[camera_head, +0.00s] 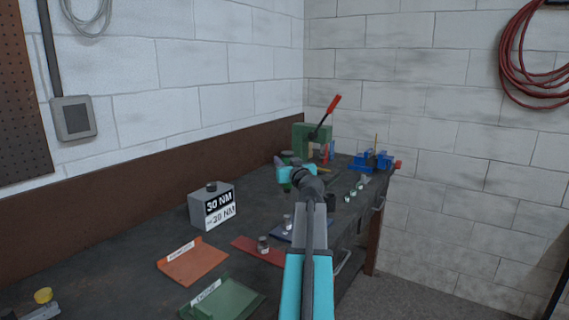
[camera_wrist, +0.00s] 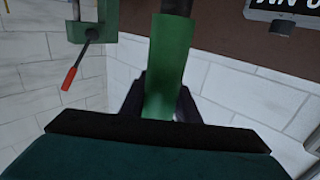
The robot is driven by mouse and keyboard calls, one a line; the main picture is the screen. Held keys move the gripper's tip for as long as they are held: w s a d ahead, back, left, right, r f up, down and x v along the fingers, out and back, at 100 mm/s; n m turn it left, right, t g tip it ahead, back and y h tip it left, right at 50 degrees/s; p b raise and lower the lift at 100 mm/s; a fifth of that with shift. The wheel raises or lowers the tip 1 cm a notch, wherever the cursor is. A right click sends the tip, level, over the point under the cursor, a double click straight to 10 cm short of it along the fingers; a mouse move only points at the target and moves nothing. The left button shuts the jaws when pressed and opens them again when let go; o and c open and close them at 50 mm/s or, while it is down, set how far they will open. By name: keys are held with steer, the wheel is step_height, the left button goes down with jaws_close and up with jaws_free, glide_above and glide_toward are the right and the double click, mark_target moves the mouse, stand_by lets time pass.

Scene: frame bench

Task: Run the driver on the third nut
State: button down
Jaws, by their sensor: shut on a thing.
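My gripper (camera_wrist: 163,98) is shut on a green cylindrical tool, the driver (camera_wrist: 168,65), which stands between its dark fingers in the wrist view. A dark shaft runs from the driver to the top edge of that view, and its far end is out of frame. In the head view my gripper is out over the bench and mostly behind my arm, with a green part of the driver (camera_head: 284,187) showing below the cyan wrist. Small pale metal pieces (camera_head: 349,198) lie on the bench to the right; I cannot tell which is the third nut.
A grey box marked 30 NM (camera_head: 212,207) stands left of my arm. An orange tray (camera_head: 193,264), a green tray (camera_head: 222,300) and a red plate (camera_head: 258,250) lie nearer. A green press (camera_head: 310,137) and a blue vise (camera_head: 371,162) stand at the far end.

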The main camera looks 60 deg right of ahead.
steer(key=shift+b, duration=0.45)
steer(key=shift+f, duration=0.25)
step_height(320, 180, down, 6)
steer(key=b, duration=0.7)
steer(key=shift+b, duration=0.95)
stand_by(1.2)
steer(key=shift+s+a+f+b, duration=0.1)
steer(key=shift+a+f+b, duration=0.05)
steer(key=shift+f+b, duration=0.3)
stand_by(2.1)
steer(key=shift+r, duration=0.1)
